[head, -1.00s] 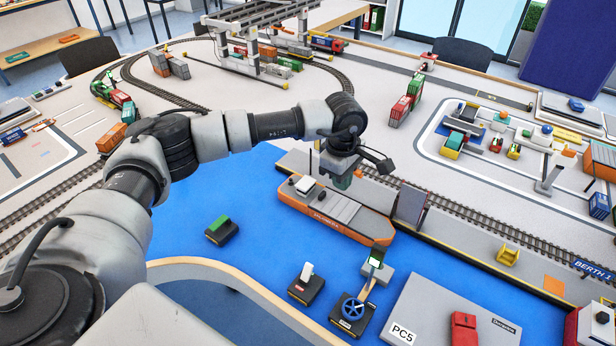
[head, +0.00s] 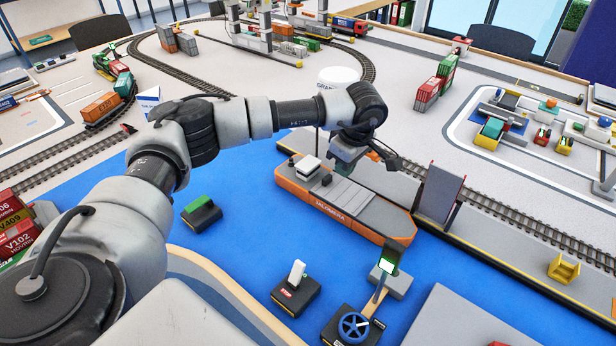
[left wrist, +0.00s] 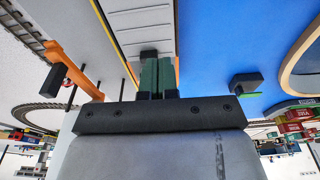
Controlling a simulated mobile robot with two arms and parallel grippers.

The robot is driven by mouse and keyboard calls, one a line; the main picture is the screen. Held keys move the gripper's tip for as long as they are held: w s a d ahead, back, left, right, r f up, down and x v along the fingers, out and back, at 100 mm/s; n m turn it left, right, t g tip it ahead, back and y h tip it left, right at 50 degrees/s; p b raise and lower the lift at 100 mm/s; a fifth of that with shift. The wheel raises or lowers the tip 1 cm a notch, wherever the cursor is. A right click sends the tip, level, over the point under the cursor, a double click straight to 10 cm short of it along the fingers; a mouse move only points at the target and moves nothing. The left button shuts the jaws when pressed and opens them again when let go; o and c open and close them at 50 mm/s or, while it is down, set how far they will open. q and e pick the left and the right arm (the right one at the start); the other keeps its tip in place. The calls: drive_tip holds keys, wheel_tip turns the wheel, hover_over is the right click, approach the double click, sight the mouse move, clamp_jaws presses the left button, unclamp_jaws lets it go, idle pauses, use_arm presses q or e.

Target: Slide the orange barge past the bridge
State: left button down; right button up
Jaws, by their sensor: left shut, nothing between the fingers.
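The orange barge (head: 318,203) lies in the blue water alongside the grey quay, with a grey deck and a small white cabin block near its left end. An upright grey panel (head: 440,192), which looks like the raised bridge leaf, stands just beyond the barge's right end. My left gripper (head: 346,168) is at the barge's far side, behind the deck; the arm partly hides its fingers. In the left wrist view its green fingers (left wrist: 157,70) are together and empty, close to the barge deck (left wrist: 146,25). Whether they touch it is unclear. My right gripper is not in view.
Railway track (head: 510,218) runs behind the quay. Open blue water lies left of the barge.

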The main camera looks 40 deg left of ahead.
sight(303, 169)
use_arm(q)
wheel_tip(303, 169, down, 4)
drive_tip(key=shift+w+f+b, duration=0.1)
drive_tip(key=shift+f+b, duration=0.15)
drive_tip(key=shift+b, duration=1)
drive_tip(key=a, duration=0.4)
drive_tip(key=a+p, duration=0.1)
drive_tip(key=a, duration=0.3)
drive_tip(key=w+a+p, duration=0.1)
drive_tip(key=a, duration=0.3)
drive_tip(key=shift+f, duration=0.6)
drive_tip(key=shift+s+d+f, duration=0.1)
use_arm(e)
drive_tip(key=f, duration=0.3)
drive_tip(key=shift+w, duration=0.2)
